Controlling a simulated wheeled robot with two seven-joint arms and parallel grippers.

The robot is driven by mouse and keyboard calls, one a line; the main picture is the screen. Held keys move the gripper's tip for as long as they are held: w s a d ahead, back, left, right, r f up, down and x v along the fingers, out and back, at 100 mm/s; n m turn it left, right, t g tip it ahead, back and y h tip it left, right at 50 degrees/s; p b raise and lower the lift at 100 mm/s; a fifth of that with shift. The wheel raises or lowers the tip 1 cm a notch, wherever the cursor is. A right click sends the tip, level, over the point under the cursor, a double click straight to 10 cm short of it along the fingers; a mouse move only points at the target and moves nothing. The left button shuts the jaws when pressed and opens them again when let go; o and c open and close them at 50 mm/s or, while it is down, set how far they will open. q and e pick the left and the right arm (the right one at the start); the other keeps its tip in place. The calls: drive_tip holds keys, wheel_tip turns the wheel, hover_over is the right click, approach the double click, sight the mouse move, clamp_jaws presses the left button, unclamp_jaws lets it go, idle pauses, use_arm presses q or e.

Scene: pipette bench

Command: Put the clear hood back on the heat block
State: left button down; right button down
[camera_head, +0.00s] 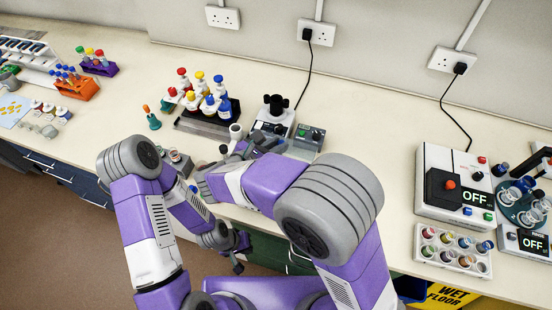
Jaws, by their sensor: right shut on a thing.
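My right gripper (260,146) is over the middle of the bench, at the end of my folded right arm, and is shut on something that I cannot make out. A grey box with a small control panel (311,134) stands just right of it and may be the heat block; my arm hides part of its front. I cannot pick out the clear hood in this view. My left gripper (239,252) hangs low, in front of the bench's front edge and apart from the bench things. Its jaws are too small and dark to read.
A rack of colour-capped bottles (205,122) stands behind my arms, with a black-topped instrument (275,106) to its right. A small vial holder (180,160) is by my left arm. A white OFF device (450,185) and vial tray (452,251) are at the right. Bench between is clear.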

drive_tip(key=shift+f+b, duration=1.7)
drive_tip(key=shift+f, duration=0.15)
drive_tip(key=shift+r, duration=0.1)
drive_tip(key=c, duration=1)
unclamp_jaws()
